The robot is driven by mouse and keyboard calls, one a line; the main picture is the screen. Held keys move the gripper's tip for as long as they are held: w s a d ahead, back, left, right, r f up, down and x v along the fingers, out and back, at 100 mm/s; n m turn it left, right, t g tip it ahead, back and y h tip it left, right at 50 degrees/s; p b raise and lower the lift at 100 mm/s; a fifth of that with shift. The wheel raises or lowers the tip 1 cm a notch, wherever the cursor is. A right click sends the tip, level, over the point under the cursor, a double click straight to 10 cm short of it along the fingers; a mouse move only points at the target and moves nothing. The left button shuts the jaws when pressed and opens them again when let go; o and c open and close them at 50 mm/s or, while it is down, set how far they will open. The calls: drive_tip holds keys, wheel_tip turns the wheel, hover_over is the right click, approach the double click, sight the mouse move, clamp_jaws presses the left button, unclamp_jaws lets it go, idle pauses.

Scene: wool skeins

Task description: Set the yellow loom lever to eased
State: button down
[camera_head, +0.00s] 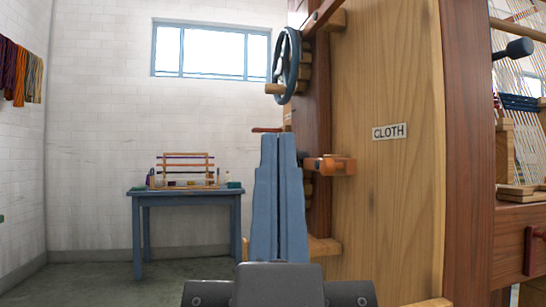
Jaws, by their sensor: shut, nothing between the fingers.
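My gripper (279,140) points away from me in the middle of the view, its two blue stepped fingers pressed together with nothing between them. The wooden loom (408,220) fills the right side, with a "CLOTH" label (389,131) on its side panel. An orange-brown part (330,165) sticks out from the loom's edge just right of my fingers; I cannot tell whether it is a lever. No clearly yellow lever shows. My fingers hide part of the loom's edge.
A dark handwheel (287,66) with a wooden knob juts from the loom above my fingertips. A blue table (186,194) with a small wooden frame stands by the back wall. Skeins (20,72) hang at far left. The floor between is clear.

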wheel_tip(320, 180, up, 58)
drive_tip(key=p, duration=5.5)
